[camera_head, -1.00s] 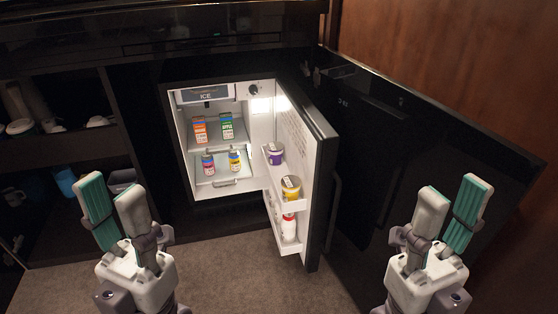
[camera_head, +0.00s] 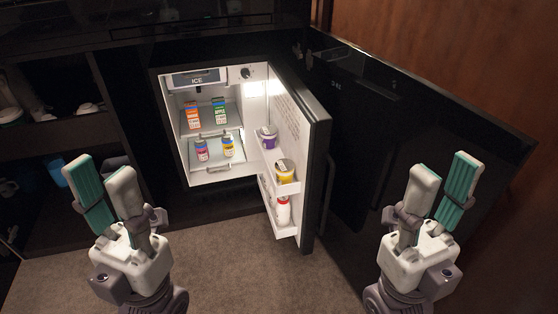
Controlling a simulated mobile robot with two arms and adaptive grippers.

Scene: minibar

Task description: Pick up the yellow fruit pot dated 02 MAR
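A yellow pot (camera_head: 285,172) with a pale lid stands in the upper rack on the inside of the open minibar door; its date is too small to read. A purple pot (camera_head: 268,139) stands behind it, higher in the picture. My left gripper (camera_head: 102,185) is open and empty, to the left of the minibar and well apart from the pots. My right gripper (camera_head: 440,184) is open and empty, to the right of the door and apart from it.
The minibar door (camera_head: 316,165) stands open towards me. A white and red bottle (camera_head: 283,211) is in its lower rack. Cartons (camera_head: 192,115) and small bottles (camera_head: 201,149) stand on the inner shelves. A dark cabinet door (camera_head: 400,130) is open at right. The carpet (camera_head: 260,270) in front is clear.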

